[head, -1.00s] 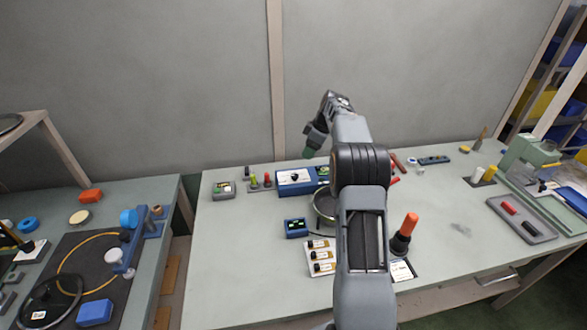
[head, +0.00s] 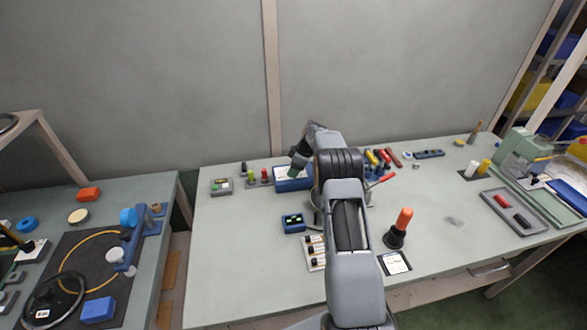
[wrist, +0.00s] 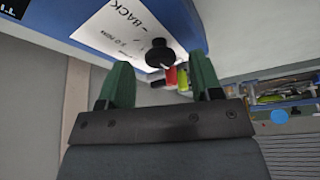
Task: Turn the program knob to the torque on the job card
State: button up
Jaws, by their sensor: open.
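The blue controller box (head: 284,186) stands at the back of the bench, partly hidden behind my arm. In the wrist view its blue case (wrist: 88,22) carries a white label (wrist: 125,30) with partly readable print. The black program knob (wrist: 160,55) sticks out from that face. My gripper (wrist: 163,72) is open, its green fingertips spread either side of the knob in the picture; I cannot tell whether they reach around it. In the head view my gripper (head: 296,170) is in front of the box and hides the knob. A white card (head: 395,262) lies at the bench front, its print too small to read.
An orange-handled tool (head: 402,222) stands upright right of my arm. The bench's left front is clear.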

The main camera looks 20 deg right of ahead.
jog(key=shift+w+a+f, duration=0.1)
jog(key=shift+a+f, duration=0.1)
jog(key=shift+f, duration=0.25)
jog(key=c, duration=0.9)
jog(key=shift+b, duration=0.3)
